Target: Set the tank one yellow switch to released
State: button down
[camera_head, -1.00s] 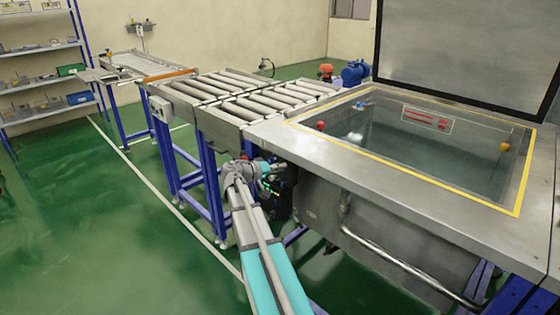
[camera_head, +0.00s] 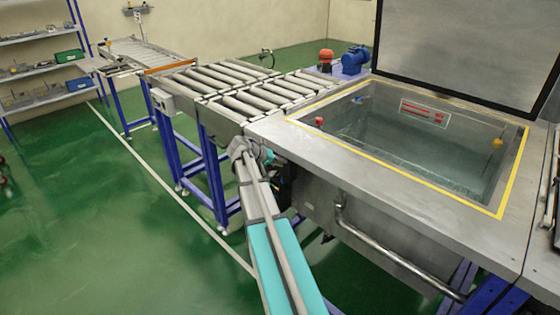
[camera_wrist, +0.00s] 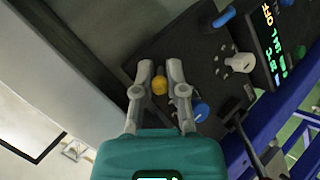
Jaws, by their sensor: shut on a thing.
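The yellow switch (camera_wrist: 160,86) is a small round knob on a dark control panel (camera_wrist: 200,50) in the wrist view. My gripper (camera_wrist: 160,72) has its two grey fingers on either side of the knob and is shut on it. I cannot read the switch's position from the knob. In the head view my arm reaches to the near left corner of the tank (camera_head: 400,140); the switch and fingertips are hidden there.
On the panel, a blue knob (camera_wrist: 201,111) sits close to my right finger. A white dial (camera_wrist: 236,63), a blue part (camera_wrist: 225,17) and a lit display (camera_wrist: 275,45) are further right. Blue frame legs (camera_wrist: 280,105) stand near. Roller conveyors (camera_head: 240,88) lie left of the tank.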

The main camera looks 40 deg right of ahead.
dwell(0.3)
jog(key=c, duration=0.8)
grip_release()
jog(key=shift+o, duration=0.2)
jog(key=shift+f+b, duration=0.2)
jog(key=shift+b, duration=0.4)
